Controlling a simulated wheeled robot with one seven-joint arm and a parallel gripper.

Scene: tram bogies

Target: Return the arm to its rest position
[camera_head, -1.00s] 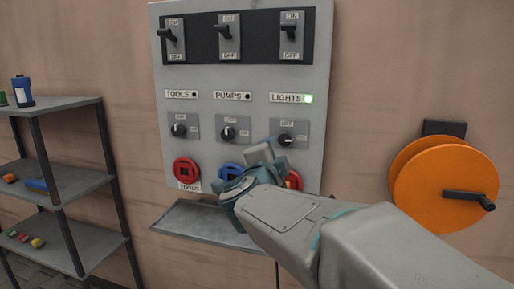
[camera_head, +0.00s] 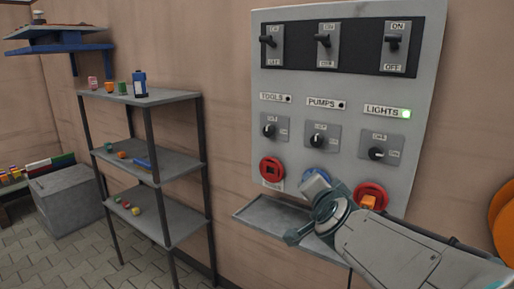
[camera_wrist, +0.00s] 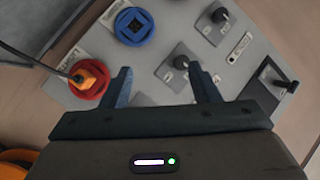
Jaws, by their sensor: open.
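My arm reaches in from the lower right of the head view. My gripper (camera_head: 309,207) is in front of the lower part of the grey control panel (camera_head: 348,90), partly covering the blue socket (camera_head: 318,174). In the wrist view my gripper (camera_wrist: 160,73) shows two dark fingers spread apart, with nothing between them. The panel lies beyond the fingers, with its blue socket (camera_wrist: 133,26) and the red socket (camera_wrist: 88,92) holding an orange plug (camera_wrist: 90,76) to the left. The LIGHTS lamp (camera_head: 406,114) glows green; the TOOLS and PUMPS lamps are dark.
A small grey ledge (camera_head: 274,216) juts out below the panel, close to my gripper. A shelf rack (camera_head: 152,97) with small items stands to the left. A grey box (camera_head: 68,200) is further left. An orange reel (camera_head: 503,222) is at the right edge.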

